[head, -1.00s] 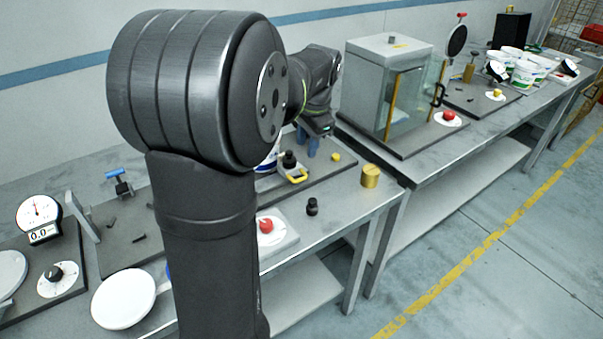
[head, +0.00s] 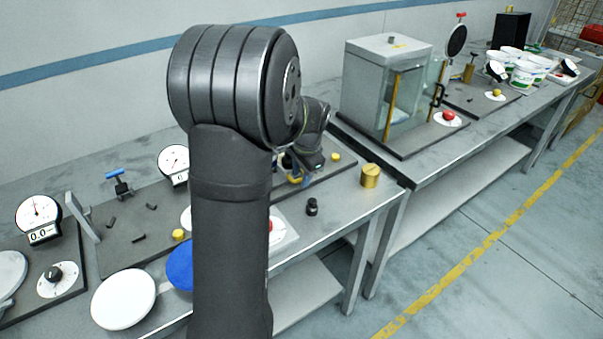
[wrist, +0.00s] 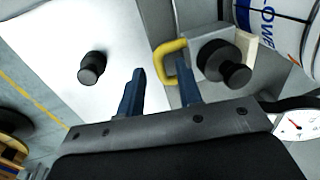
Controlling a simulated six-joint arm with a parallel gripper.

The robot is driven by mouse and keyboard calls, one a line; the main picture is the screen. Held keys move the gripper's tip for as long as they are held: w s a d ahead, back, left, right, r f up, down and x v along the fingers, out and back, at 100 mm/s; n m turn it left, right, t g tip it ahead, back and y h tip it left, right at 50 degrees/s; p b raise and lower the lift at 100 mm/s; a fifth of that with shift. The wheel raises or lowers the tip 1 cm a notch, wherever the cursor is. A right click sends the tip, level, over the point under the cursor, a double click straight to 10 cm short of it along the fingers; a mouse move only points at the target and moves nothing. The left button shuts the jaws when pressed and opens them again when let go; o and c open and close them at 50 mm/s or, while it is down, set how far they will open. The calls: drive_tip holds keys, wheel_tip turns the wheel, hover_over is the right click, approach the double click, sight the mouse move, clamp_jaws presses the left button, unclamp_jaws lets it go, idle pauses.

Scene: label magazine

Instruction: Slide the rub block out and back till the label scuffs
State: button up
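The rub block, a grey block (wrist: 203,63) with a black knob (wrist: 224,67) and a yellow loop handle (wrist: 170,48), shows at the upper right of the wrist view. In the head view my wrist hides most of it; a bit of its yellow handle (head: 295,180) shows. My gripper (wrist: 160,66) is open, with its blue fingers apart. The right finger overlaps the handle in the wrist view; I cannot tell whether it passes inside the loop or touches it. The left finger is over bare surface. A white tub with blue lettering (wrist: 275,25) stands beside the block; its label is only partly in view.
A small black knobbed weight (head: 312,206) and a brass cylinder (head: 370,176) stand near the table's front edge. The weight also shows in the wrist view (wrist: 92,68). A dial gauge (head: 173,162) stands left of my arm. A glass cabinet (head: 385,85) stands at the right.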

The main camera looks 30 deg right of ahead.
clamp_jaws()
drive_tip(key=shift+a, duration=0.1)
drive_tip(key=a, duration=0.7)
drive_tip(key=shift+a, duration=0.25)
unclamp_jaws()
drive_tip(key=shift+r, duration=0.1)
drive_tip(key=s+r, duration=0.3)
drive_tip(key=r, duration=1.4)
drive_tip(key=shift+s, duration=0.2)
